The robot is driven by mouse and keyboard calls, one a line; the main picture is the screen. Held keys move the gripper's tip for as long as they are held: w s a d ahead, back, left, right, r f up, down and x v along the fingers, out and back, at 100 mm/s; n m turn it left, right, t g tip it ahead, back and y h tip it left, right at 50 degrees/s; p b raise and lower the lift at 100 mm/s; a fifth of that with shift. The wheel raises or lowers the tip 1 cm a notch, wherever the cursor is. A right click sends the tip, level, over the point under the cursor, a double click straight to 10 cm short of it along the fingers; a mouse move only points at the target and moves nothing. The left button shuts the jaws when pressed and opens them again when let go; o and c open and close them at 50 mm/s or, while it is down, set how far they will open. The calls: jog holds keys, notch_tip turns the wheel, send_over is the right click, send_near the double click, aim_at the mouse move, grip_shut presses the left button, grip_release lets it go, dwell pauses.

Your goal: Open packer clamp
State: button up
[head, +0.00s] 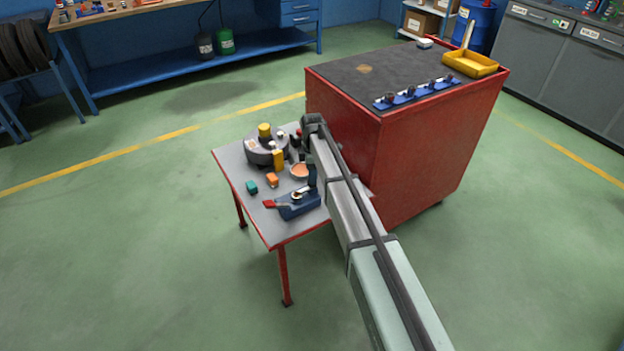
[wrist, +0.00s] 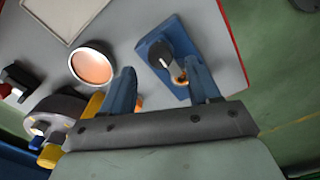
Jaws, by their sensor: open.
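In the wrist view the blue fixture (wrist: 154,48) carries a dark rounded part and a small copper-coloured ring. My gripper (wrist: 162,66) is open, its two blue fingers apart. The right finger overlaps the fixture in that view, and the left finger is beside it. I cannot tell if either touches it. The red handle is not clear in the wrist view, and my arm covers part of the table in the head view.
On the grey table (head: 228,158) stand a round grey device with yellow parts (head: 258,155), a copper-coloured dish (head: 299,171), an orange block (head: 272,180) and a teal block (head: 252,187). A red cabinet (head: 425,160) stands close on the right.

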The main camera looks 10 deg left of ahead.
jog(key=shift+f, duration=1.9)
jog(key=shift+c, duration=0.4)
jog(key=c, duration=1)
jog(key=shift+o, duration=0.2)
